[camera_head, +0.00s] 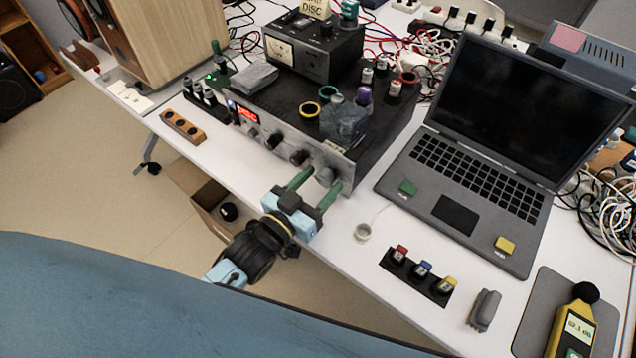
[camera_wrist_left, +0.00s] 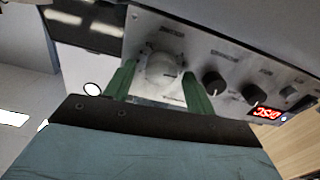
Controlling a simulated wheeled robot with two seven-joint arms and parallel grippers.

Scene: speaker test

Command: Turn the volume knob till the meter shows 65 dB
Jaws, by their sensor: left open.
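The amplifier (camera_head: 290,136) has a silver front panel with several knobs. The large pale silver knob (camera_head: 326,175) is at the panel's right end; it also shows in the left wrist view (camera_wrist_left: 163,68), where the printed labels are too blurred to read. My left gripper (camera_head: 319,182) is open, with its green fingers on either side of this knob; I cannot tell whether they touch it. In the wrist view the fingers (camera_wrist_left: 160,85) likewise flank the knob. The yellow sound meter (camera_head: 571,335) lies at the lower right; its small display seems to read 62.1 dB. My right gripper is out of view.
An open laptop (camera_head: 462,165) stands right of the amplifier. A black strip with coloured caps (camera_head: 418,277) and a small grey object (camera_head: 484,310) lie near the table's front edge. Smaller black knobs (camera_head: 299,157) sit left of the silver one. A wooden speaker (camera_head: 165,40) stands at the left.

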